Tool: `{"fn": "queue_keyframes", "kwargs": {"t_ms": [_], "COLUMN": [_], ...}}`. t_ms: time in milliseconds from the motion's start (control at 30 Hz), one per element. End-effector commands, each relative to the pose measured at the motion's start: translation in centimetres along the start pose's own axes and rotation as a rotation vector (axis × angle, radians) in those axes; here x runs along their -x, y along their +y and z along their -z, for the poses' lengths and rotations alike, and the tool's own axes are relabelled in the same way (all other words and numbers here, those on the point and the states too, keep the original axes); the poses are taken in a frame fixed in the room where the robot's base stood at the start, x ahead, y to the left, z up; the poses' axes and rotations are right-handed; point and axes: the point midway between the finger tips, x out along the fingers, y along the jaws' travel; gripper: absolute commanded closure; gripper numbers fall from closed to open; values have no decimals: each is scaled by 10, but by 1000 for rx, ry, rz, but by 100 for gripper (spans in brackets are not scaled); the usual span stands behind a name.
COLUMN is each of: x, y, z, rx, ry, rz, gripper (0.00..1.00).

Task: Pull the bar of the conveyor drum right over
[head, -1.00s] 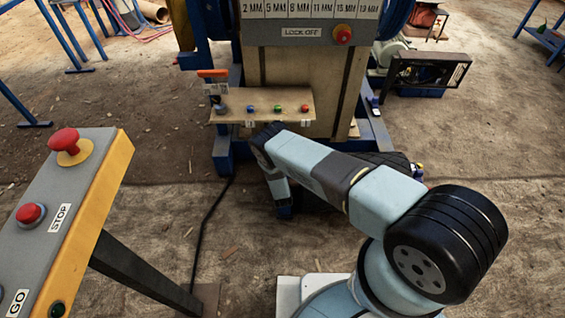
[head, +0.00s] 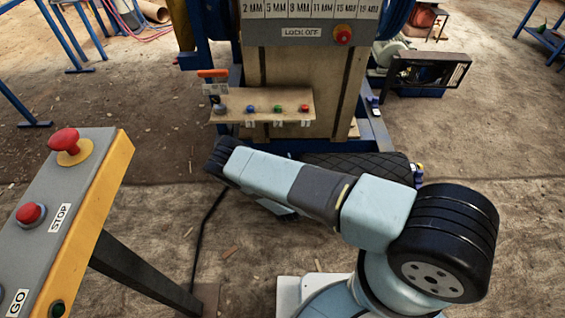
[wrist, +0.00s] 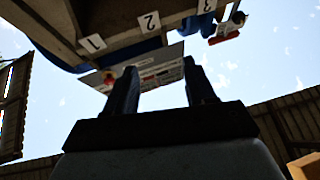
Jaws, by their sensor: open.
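A black drum with a diamond-patterned surface (head: 372,168) lies low at the foot of the machine, behind my arm in the head view. No contact with the drum shows.
A shelf (head: 285,97) with coloured knobs sits on the machine above the drum; tags 1 (wrist: 92,43) and 2 (wrist: 149,22) show from below. A yellow-edged control panel (head: 70,210) stands at left. A black cable crosses the floor.

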Motion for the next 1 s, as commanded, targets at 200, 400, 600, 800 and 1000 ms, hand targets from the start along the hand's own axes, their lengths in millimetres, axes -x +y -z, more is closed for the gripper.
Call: {"fn": "queue_keyframes", "kwargs": {"t_ms": [200, 400, 600, 800, 1000], "x": [2, 3, 16, 46, 60], "y": [1, 1, -4, -12, -16], "z": [4, 3, -33, -91, -116], "rx": [1, 0, -12, -7, 1], "ry": [1, -1, -149, -398, -508], "rz": [-1, -1, -8, -8, -1], "gripper": [45, 45, 45, 45, 45]}}
